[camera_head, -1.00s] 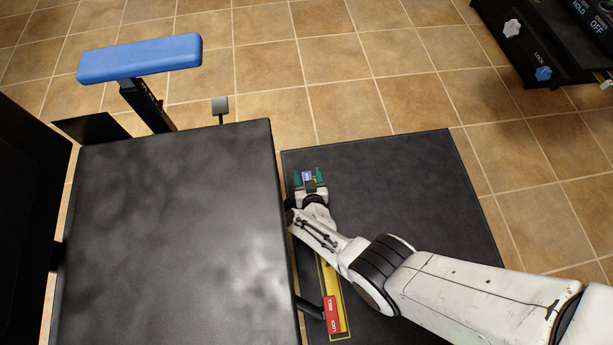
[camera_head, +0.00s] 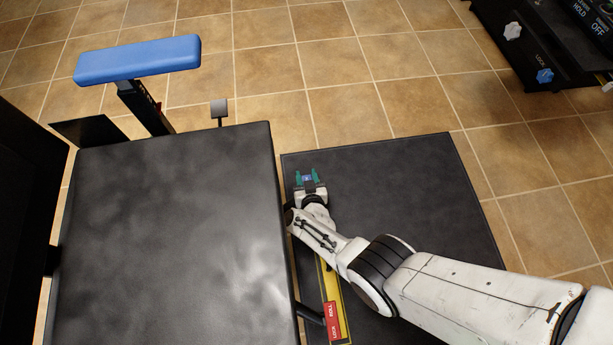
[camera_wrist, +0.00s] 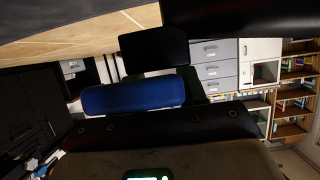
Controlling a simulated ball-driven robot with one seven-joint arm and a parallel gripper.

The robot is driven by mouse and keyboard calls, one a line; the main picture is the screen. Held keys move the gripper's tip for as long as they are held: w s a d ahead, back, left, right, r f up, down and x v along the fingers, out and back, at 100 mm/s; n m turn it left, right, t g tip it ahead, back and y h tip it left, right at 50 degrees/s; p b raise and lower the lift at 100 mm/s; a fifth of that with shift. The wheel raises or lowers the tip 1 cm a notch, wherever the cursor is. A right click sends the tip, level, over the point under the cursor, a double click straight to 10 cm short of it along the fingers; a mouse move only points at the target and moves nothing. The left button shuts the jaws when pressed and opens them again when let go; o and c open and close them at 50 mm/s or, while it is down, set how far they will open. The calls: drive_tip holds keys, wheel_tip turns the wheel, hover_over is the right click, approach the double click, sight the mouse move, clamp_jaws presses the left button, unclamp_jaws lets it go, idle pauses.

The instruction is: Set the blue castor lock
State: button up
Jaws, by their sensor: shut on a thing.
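My gripper (camera_head: 307,178) is over the dark mat, just right of the black padded seat. Its green fingers are shut on a small blue piece (camera_head: 307,180), which is mostly hidden between them. I cannot tell whether this piece is the castor lock. A blue knob (camera_head: 545,76) beside the word LOCK is on the black console at the upper right, far from my gripper. A red tag (camera_head: 333,320) with blurred lettering is by a yellow strip (camera_head: 331,290) near the seat's lower right edge. The fingers do not show clearly in the wrist view.
The black seat (camera_head: 170,230) fills the left. A blue padded bar (camera_head: 140,58) stands beyond it; a blue pad (camera_wrist: 133,95) also shows in the wrist view. The dark mat (camera_head: 400,185) is bare right of my gripper. Tiled floor is open beyond. A white knob (camera_head: 512,31) is on the console.

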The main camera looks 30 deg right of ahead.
drive_tip(key=shift+w+r+g+p, duration=0.15)
drive_tip(key=shift+g+p, duration=0.25)
drive_tip(key=shift+p, duration=0.2)
drive_tip(key=shift+c, duration=0.2)
drive_tip(key=shift+g+y+p, duration=0.3)
drive_tip(key=shift+g+p, duration=0.05)
drive_tip(key=shift+g, duration=0.05)
drive_tip(key=f+g, duration=0.2)
drive_tip(key=shift+d+g+y, duration=0.15)
drive_tip(key=shift+g+y, duration=0.15)
drive_tip(key=shift+g, duration=0.3)
drive_tip(key=o, duration=1)
drive_tip(key=shift+c, duration=0.2)
